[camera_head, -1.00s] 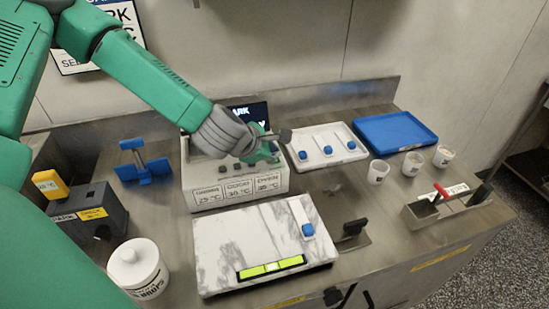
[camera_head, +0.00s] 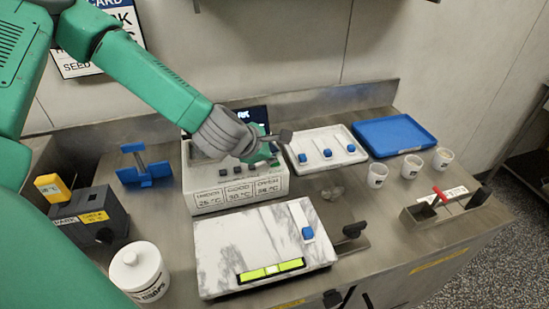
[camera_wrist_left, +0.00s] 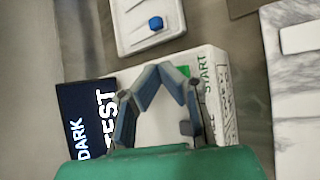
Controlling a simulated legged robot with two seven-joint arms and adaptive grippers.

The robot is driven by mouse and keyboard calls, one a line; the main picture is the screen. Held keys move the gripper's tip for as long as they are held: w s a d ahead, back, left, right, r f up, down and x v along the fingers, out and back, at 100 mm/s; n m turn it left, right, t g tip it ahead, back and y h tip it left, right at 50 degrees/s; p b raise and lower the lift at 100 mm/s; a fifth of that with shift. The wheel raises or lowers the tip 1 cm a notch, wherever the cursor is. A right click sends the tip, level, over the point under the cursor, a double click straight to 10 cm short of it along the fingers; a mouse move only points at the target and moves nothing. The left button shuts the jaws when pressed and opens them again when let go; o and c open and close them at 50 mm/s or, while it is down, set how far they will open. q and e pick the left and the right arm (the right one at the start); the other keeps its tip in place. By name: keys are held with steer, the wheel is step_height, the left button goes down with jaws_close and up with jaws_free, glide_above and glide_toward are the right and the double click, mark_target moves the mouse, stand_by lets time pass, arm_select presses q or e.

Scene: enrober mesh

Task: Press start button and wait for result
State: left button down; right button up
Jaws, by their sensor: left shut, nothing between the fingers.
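The green start button (camera_wrist_left: 184,71) shows beside the word START, partly hidden behind my fingers. My left gripper (camera_wrist_left: 157,73) is shut and empty, over the box top close to the button; I cannot tell if it touches. In the head view it (camera_head: 267,147) hides part of the box. My right gripper is not in view.
A marble slab (camera_head: 225,247) with a green level lies in front. A white tray (camera_head: 318,161) with blue pieces, a blue tray (camera_head: 397,134) and three white cups (camera_head: 411,167) stand right. A white jar (camera_head: 139,270) and dark box (camera_head: 90,218) stand left.

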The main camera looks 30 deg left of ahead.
arm_select(q)
steer(key=shift+r, duration=0.1)
step_height(320, 180, up, 5)
steer(key=p, duration=0.4)
steer(key=shift+r, duration=0.1)
stand_by(1.0)
